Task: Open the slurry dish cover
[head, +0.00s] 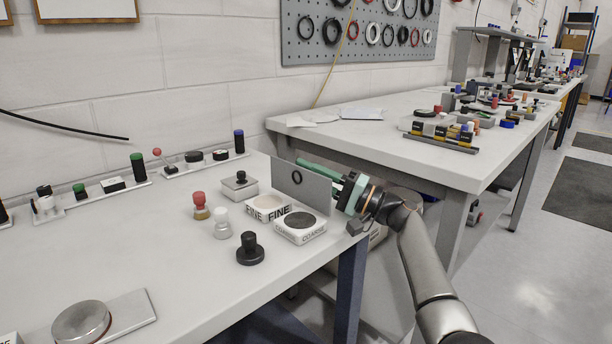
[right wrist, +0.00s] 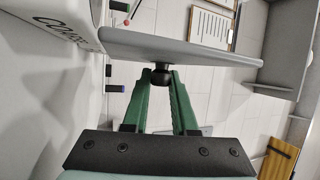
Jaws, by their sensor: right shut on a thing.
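My right gripper (head: 312,170) is shut on a black knob (right wrist: 161,75) fixed to a flat grey plate (head: 296,188), which looks like a cover. The plate stands nearly upright above the bench, and a dark ring mark shows on the face turned to the head camera. In the right wrist view the plate (right wrist: 180,46) lies across the fingertips. White dishes marked FINE (head: 268,214) and COARSE (head: 299,235) sit just below and left of it. I cannot tell which dish the plate belongs to. My left gripper is not in view.
A small grey box with a black knob (head: 240,184), red-topped (head: 200,205) and white-topped (head: 222,223) bottles and a black knobbed piece (head: 250,249) stand nearby. The bench's (head: 160,245) middle is clear. A second bench (head: 375,150) stands behind.

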